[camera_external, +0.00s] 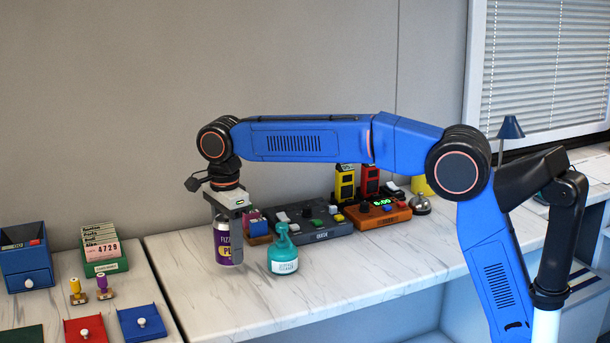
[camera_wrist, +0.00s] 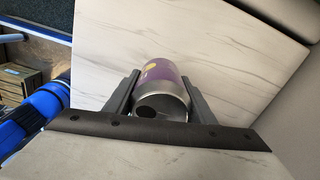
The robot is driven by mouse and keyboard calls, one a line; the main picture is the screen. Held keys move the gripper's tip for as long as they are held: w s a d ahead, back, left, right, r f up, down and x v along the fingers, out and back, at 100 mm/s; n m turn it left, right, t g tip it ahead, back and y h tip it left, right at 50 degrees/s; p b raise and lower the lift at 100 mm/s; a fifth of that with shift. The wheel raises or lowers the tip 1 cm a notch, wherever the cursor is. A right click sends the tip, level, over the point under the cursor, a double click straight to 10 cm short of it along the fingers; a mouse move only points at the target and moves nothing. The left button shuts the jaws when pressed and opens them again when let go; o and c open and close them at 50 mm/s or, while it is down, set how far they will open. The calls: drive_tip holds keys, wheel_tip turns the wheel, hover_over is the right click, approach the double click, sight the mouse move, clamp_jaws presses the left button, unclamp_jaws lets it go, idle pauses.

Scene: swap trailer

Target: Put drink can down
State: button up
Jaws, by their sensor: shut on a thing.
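The drink can (camera_external: 222,243) is purple and silver with a yellow label. It is upright between the fingers of my gripper (camera_external: 229,240), over the left part of the marble counter (camera_external: 350,284). In the wrist view the can (camera_wrist: 163,88) sits between both fingers of my gripper (camera_wrist: 162,92), its silver end towards the camera. The gripper is shut on it. The can's bottom is close to the counter top; I cannot tell whether it touches.
A teal bottle (camera_external: 283,254) stands just right of the can. A dark console (camera_external: 316,222) and an orange-brown console (camera_external: 377,213) lie behind it. The counter's left edge is near, with stamps (camera_external: 102,287) and trays (camera_external: 142,323) beyond. The front counter is clear.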

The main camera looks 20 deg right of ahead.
sight(229, 216)
drive_tip(key=shift+f, duration=2.4)
drive_tip(key=o, duration=1)
drive_tip(key=shift+f, duration=0.1)
wheel_tip(229, 216, up, 11)
drive_tip(key=shift+f, duration=0.1)
drive_tip(key=shift+r, duration=0.75)
drive_tip(key=shift+d, duration=0.1)
